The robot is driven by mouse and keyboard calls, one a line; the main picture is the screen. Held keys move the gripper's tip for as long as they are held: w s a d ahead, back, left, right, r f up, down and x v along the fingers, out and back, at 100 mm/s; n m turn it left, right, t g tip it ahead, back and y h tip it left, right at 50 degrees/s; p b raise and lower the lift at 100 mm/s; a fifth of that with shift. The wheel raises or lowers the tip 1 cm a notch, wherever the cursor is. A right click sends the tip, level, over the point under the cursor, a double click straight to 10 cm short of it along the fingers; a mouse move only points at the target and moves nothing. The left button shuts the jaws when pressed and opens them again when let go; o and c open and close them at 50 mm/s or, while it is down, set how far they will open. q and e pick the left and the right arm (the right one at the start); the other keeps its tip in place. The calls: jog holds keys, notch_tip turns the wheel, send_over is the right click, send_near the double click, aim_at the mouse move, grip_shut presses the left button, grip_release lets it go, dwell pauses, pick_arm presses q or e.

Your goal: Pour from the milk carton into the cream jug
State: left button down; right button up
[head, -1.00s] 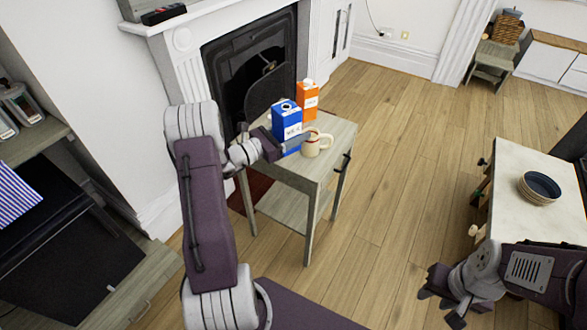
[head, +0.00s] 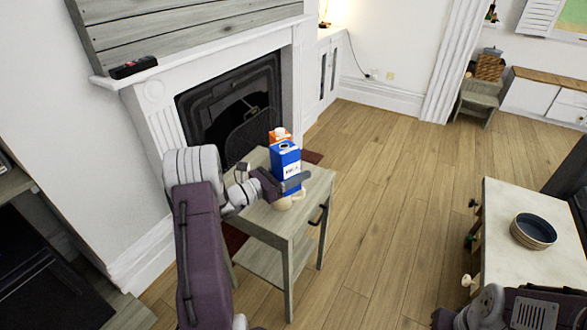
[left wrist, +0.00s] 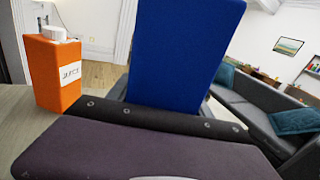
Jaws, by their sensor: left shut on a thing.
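The blue milk carton (head: 286,160) is upright in my left gripper (head: 288,186), which is shut on it above the small table. It also fills the middle of the left wrist view (left wrist: 185,50), with its top cut off. The cream jug (head: 284,204) stands on the table, mostly hidden behind my left gripper and the carton; only bits of its pale body show below them. Whether the carton touches the jug cannot be told. My right gripper (head: 444,319) is only partly in the head view, at the bottom edge, and its fingers cannot be made out.
An orange juice carton (head: 280,134) stands on the small grey table (head: 252,216), behind the milk carton; it also shows in the left wrist view (left wrist: 52,75). The fireplace (head: 228,105) is behind. Floor between is clear.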

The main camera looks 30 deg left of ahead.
pick_arm(q)
jog(key=shift+s+d+r+n+p, duration=0.2)
jog(key=shift+s+d+n+p, duration=0.1)
jog(key=shift+d+n+p, duration=0.3)
jog(key=shift+s+d+r+n+p, duration=0.25)
jog(key=shift+d+n+p, duration=0.15)
jog(key=shift+n+p, duration=0.35)
jog(key=s+d+f+n, duration=0.2)
jog(key=d+f+n, duration=0.1)
jog(key=f+n, duration=0.2)
jog(key=shift+d+f+n, duration=0.35)
jog(key=shift+d+n, duration=0.05)
jog(key=shift+n, duration=0.45)
dwell(0.8)
jog(key=shift+f, duration=0.2)
jog(key=shift+s+d, duration=0.1)
dwell(0.4)
jog(key=shift+n, duration=0.4)
